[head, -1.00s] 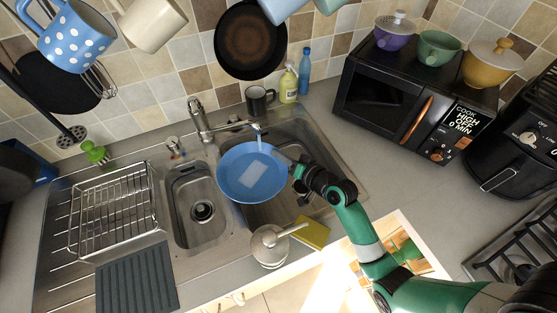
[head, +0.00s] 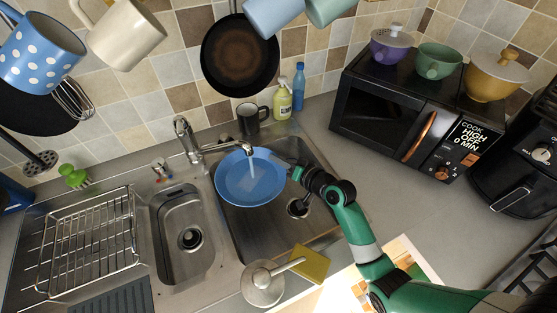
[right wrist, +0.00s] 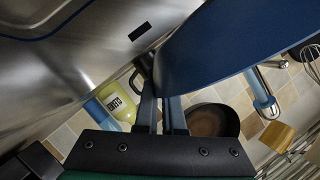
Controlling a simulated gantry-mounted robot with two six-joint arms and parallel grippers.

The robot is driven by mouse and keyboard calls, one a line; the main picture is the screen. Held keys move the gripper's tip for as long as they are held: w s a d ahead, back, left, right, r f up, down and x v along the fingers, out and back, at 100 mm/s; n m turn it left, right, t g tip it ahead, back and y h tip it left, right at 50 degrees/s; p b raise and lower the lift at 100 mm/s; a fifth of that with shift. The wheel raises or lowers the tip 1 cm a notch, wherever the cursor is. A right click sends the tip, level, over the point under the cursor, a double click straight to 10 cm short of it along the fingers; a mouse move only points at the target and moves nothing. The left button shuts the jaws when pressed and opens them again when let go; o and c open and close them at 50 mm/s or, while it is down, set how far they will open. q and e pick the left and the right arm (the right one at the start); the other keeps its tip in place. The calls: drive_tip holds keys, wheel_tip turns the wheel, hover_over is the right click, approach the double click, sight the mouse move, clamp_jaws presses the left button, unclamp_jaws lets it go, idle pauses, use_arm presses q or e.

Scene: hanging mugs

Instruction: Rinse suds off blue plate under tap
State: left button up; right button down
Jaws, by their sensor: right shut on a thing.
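The blue plate (head: 245,186) is held over the right basin, tilted, with its face toward the head camera. The tap (head: 190,142) has its spout over the plate's upper part, and a thin pale stream of water (head: 251,163) runs down onto the plate. No suds show on the visible face. My right gripper (head: 295,171) is shut on the plate's right rim. In the right wrist view, the dark fingers (right wrist: 163,100) meet the blue plate (right wrist: 225,45), which fills the upper right. My left gripper is not in view.
The right basin (head: 275,222) lies below the plate. A dark mug (head: 248,120) and a yellow-green soap bottle (head: 283,98) stand behind it. Mugs hang above.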

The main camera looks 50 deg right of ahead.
sight(278, 184)
drive_tip(key=shift+s, duration=0.1)
idle(0.3)
drive_tip(key=shift+s+d, duration=0.3)
drive_tip(key=shift+s, duration=0.15)
drive_tip(key=shift+a+r, duration=0.1)
drive_tip(key=s+a+p, duration=0.1)
drive_tip(key=a, duration=0.1)
drive_tip(key=s+a+p, duration=0.1)
drive_tip(key=a+p, duration=0.1)
drive_tip(key=s+a+p, duration=0.1)
drive_tip(key=a, duration=0.1)
drive_tip(key=shift+s+r+p, duration=0.1)
drive_tip(key=shift+p, duration=0.3)
drive_tip(key=shift+s+a, duration=0.25)
drive_tip(key=shift+a, duration=0.2)
idle(0.8)
